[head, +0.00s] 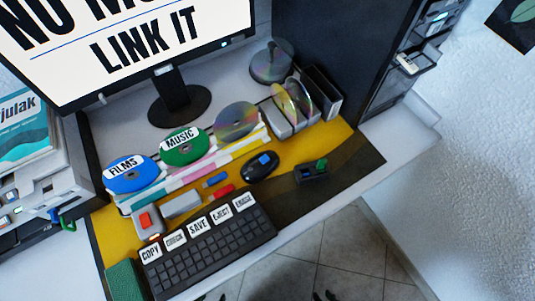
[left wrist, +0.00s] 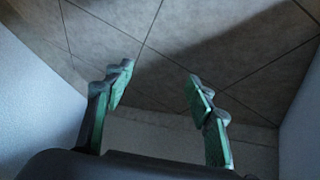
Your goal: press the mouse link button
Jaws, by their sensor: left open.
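A black mouse (head: 259,168) with a blue patch on top lies on the yellow part of the desk mat. A small black device (head: 312,174) with a green part on it is to its right. I cannot tell which part is the mouse link button. The monitor (head: 130,38) shows large text, partly cut off, ending in "LINK IT". My left gripper (left wrist: 160,76) is open and empty in the left wrist view, its green-padded fingers above the tiled floor. Only small dark tips show at the head view's bottom edge; I cannot tell whether they are gripper parts.
A keyboard (head: 210,243) with labelled keys lies at the desk's front. Disc holders marked FILMS (head: 130,175) and MUSIC (head: 184,146) stand behind it. A disc rack (head: 295,116) is behind the mouse. A dark tower (head: 330,45) stands at the back right.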

